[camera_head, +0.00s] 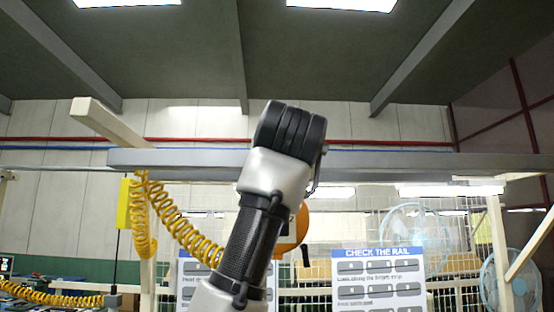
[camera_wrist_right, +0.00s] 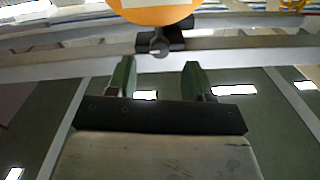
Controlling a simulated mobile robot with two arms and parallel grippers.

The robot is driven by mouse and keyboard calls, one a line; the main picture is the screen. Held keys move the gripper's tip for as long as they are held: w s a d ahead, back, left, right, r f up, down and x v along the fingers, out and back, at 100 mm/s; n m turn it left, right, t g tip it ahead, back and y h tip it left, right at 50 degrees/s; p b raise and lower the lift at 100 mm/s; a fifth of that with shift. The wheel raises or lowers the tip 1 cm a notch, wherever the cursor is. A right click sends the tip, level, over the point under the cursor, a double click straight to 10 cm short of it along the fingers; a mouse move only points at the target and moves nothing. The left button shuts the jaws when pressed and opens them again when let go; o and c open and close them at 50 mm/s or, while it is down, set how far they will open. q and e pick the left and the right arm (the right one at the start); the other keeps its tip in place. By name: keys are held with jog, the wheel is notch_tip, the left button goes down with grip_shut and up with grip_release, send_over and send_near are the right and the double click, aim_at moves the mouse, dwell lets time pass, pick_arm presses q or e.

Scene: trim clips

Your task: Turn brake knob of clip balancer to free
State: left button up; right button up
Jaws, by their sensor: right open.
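The clip balancer is an orange round body, partly hidden behind my right arm in the head view (camera_head: 290,238). It also shows at the top edge of the right wrist view (camera_wrist_right: 155,12). A dark knob with a crossbar and a round grey centre (camera_wrist_right: 160,41) sits against the balancer there. My right gripper (camera_wrist_right: 159,68) is open, its two green-faced fingers apart and empty. The knob appears just beyond the fingertips, roughly centred between them; I cannot tell whether they touch. In the head view the fingers are hidden behind my arm. My left gripper is not in view.
A grey overhead rail (camera_head: 400,162) runs across behind my arm. Yellow coiled hoses (camera_head: 185,238) hang at left beside a yellow box (camera_head: 123,204). A "CHECK THE RAIL" board (camera_head: 379,283) and fans (camera_head: 415,238) stand at right, before mesh fencing.

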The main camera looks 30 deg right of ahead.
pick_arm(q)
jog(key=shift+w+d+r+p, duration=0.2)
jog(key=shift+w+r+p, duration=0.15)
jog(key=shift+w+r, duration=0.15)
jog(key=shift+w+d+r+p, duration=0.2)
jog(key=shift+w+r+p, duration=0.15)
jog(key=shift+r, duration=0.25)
pick_arm(e)
jog(key=x, duration=0.3)
jog(key=shift+w+d, duration=0.2)
jog(key=shift+w, duration=0.15)
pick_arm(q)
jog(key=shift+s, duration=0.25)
pick_arm(e)
jog(key=shift+w+d, duration=0.1)
jog(key=c, duration=0.9)
